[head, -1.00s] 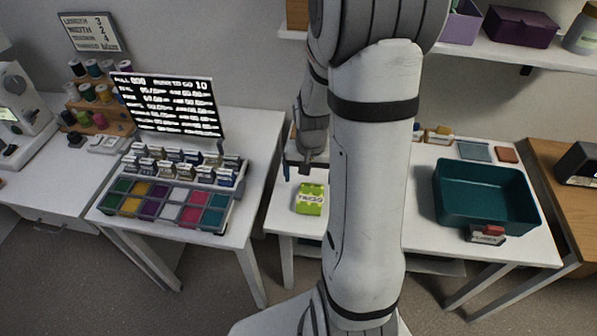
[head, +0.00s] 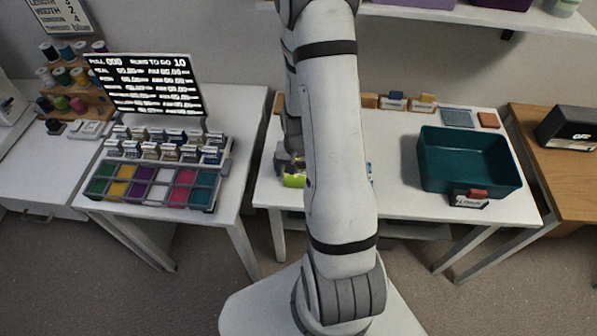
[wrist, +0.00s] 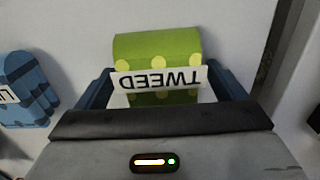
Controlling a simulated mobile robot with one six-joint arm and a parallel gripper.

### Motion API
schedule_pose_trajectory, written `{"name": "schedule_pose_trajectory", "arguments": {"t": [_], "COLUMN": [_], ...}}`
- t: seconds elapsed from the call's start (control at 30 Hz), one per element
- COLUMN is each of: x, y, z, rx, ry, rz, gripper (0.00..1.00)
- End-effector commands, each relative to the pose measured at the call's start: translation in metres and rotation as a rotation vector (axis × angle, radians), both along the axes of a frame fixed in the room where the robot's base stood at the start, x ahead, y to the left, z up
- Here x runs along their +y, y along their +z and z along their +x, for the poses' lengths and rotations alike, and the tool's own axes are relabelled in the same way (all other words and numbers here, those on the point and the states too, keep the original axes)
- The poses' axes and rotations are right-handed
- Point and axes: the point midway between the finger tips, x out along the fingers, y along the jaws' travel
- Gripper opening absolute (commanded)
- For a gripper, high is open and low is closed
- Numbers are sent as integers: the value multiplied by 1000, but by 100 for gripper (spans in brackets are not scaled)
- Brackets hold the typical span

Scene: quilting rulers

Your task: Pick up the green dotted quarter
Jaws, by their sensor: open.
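The green dotted quarter (wrist: 155,45) is a lime green block with yellow dots and a white label reading TWEED, upside down in the wrist view. In the head view the green quarter (head: 293,181) lies on the white middle table, partly hidden by my arm and gripper. My gripper (wrist: 160,85) is open, with one dark blue finger on each side of the quarter's labelled near end. I cannot tell whether the fingers touch it. In the head view my gripper (head: 291,164) is low over the quarter and mostly hidden.
A blue piece (wrist: 28,90) with a white label lies left of the quarter in the wrist view. A teal bin (head: 470,165) stands on the right of the table (head: 400,205). A tray of coloured squares (head: 150,187) and a screen (head: 145,85) stand on the left table.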

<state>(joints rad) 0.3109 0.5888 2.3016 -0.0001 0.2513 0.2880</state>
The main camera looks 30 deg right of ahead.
Motion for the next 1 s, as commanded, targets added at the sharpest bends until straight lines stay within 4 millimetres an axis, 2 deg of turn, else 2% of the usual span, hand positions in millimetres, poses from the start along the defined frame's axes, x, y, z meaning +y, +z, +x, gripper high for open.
{"name": "schedule_pose_trajectory", "arguments": {"t": [0.23, 0.83, 1.0], "x": [0, -1, -1], "y": [-2, -1, -1], "z": [0, 0, 0], "rx": [-1, 0, 0], "ry": [0, -1, -1], "rz": [-1, 0, 0], "gripper": [91, 42, 42]}}
